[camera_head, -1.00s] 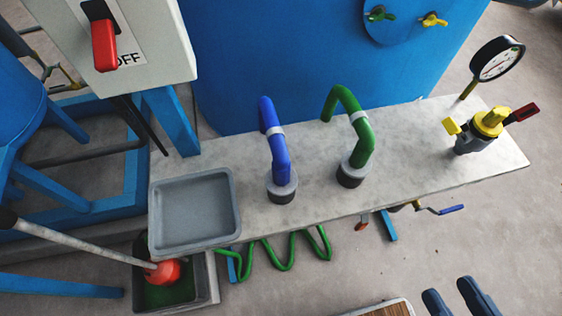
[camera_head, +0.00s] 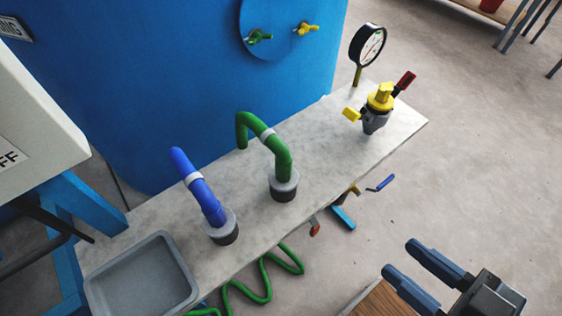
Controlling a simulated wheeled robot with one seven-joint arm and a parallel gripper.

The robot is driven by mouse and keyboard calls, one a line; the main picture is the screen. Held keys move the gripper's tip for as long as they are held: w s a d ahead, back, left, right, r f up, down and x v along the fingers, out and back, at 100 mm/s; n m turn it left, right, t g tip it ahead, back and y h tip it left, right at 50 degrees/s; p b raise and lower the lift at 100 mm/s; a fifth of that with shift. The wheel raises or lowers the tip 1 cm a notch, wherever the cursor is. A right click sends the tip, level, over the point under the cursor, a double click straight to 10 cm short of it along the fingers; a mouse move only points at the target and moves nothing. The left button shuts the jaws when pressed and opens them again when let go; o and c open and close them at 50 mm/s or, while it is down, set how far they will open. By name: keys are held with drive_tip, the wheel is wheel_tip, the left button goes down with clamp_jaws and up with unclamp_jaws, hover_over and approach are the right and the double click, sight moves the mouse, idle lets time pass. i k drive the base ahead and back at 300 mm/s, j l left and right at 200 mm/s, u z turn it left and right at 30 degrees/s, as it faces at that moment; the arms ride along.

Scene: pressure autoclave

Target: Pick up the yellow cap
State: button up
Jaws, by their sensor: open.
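The yellow cap (camera_head: 381,97) sits on top of a grey valve body (camera_head: 374,120) near the right end of the grey shelf (camera_head: 335,134). A red lever (camera_head: 404,82) sticks out to its right and a small yellow handle (camera_head: 350,114) to its left. My gripper (camera_head: 419,269) is at the lower right, with its two dark blue fingers apart and nothing between them. It is well away from the cap, below and to the right of it in the picture.
A pressure gauge (camera_head: 367,46) stands just behind the cap. A green pipe (camera_head: 267,140) and a blue pipe (camera_head: 199,190) rise from the shelf to the left. A grey tray (camera_head: 143,280) lies at the shelf's left end.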

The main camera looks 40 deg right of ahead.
sight(381, 100)
drive_tip(key=l+z, duration=0.7)
drive_tip(key=l, duration=0.2)
drive_tip(key=l+z, duration=0.35)
drive_tip(key=l, duration=0.1)
